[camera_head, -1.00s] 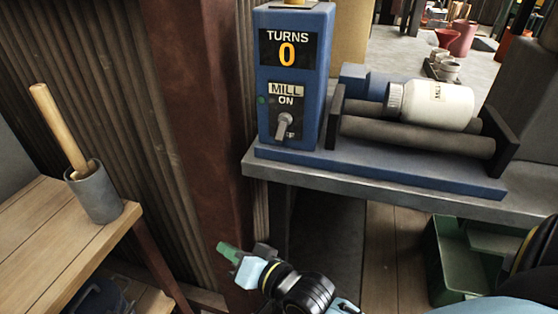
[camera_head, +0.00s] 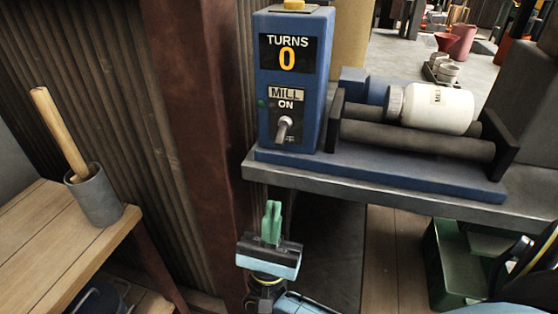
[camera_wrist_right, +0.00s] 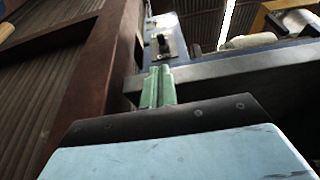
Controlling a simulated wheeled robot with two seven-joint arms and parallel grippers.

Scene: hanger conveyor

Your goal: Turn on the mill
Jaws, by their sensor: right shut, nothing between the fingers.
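The mill (camera_head: 420,170) stands on a grey bench, with a blue control box (camera_head: 292,85) at its left end. The box shows TURNS 0 and a metal toggle switch (camera_head: 284,128) below the words MILL ON. The toggle's lever leans downward, partly covering the lower label. A white jar (camera_head: 438,108) lies on the rollers. My right gripper (camera_head: 272,212) is below the bench's front edge, pointing up, its green fingers shut and empty. In the right wrist view the fingers (camera_wrist_right: 158,84) point towards the control box (camera_wrist_right: 165,40), apart from it. My left gripper is not in view.
The grey bench edge (camera_head: 380,197) lies between my right gripper and the box. A rusty post (camera_head: 195,120) stands left of it. A wooden table (camera_head: 45,235) holds a grey mortar with a pestle (camera_head: 95,195). A green crate (camera_head: 450,265) is at lower right.

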